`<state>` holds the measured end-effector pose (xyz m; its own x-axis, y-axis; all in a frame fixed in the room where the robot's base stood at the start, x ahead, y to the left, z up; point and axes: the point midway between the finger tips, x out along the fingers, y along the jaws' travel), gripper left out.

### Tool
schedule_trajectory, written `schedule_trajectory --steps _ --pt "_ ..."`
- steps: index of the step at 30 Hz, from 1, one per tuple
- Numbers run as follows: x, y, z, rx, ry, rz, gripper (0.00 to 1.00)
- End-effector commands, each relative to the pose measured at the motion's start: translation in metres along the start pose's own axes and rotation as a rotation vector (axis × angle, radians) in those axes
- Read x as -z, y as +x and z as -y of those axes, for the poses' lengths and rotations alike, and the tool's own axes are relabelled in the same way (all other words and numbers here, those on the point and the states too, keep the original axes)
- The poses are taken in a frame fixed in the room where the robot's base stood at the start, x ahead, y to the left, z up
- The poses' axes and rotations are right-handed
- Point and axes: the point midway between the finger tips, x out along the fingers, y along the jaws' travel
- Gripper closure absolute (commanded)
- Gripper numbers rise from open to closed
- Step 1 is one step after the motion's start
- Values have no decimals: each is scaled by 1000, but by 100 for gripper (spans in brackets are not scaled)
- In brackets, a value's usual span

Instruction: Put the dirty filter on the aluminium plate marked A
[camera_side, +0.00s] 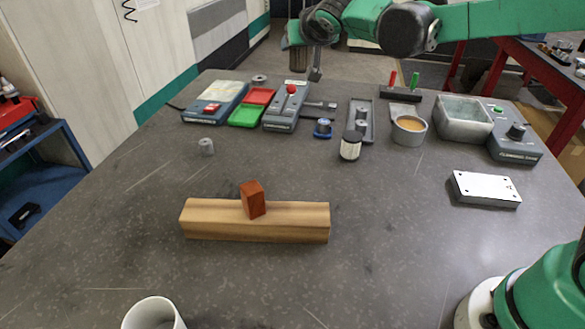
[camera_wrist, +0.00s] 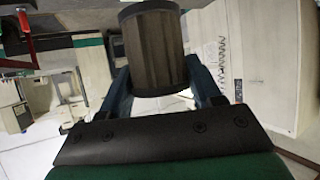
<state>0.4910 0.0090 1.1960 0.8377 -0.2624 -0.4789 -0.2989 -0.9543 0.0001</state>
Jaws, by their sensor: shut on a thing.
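My gripper (camera_wrist: 162,88) is shut on the dirty filter (camera_wrist: 153,45), a cylinder with a brown, pleated side and dark end caps. In the wrist view it sits between the two dark blue fingers. In the side view the dirty filter (camera_side: 297,56) hangs high at the table's far edge, clear of everything on it. The aluminium plate (camera_side: 484,189) is a pale, flat block at the right of the table with a bare top. It carries small dark marks, too small to read. The plate is far to the right of and nearer than my gripper.
A metal basin (camera_side: 463,120) and control box (camera_side: 513,140) stand behind the plate. A wooden beam (camera_side: 291,220) bears a red-brown block (camera_side: 252,199). The table left of the plate is clear.

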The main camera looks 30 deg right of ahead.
Motion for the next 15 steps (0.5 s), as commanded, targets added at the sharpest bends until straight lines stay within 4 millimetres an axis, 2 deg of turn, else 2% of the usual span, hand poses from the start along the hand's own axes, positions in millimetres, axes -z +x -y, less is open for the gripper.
schedule_trajectory --steps 5,8,12,15 --pt "-14 -13 -82 -293 156 -1 95" --pt "-25 -33 -137 -517 278 -1 95" --pt "-41 -76 -207 -853 462 -3 95" --pt "-53 -112 -246 -1086 589 -3 95"
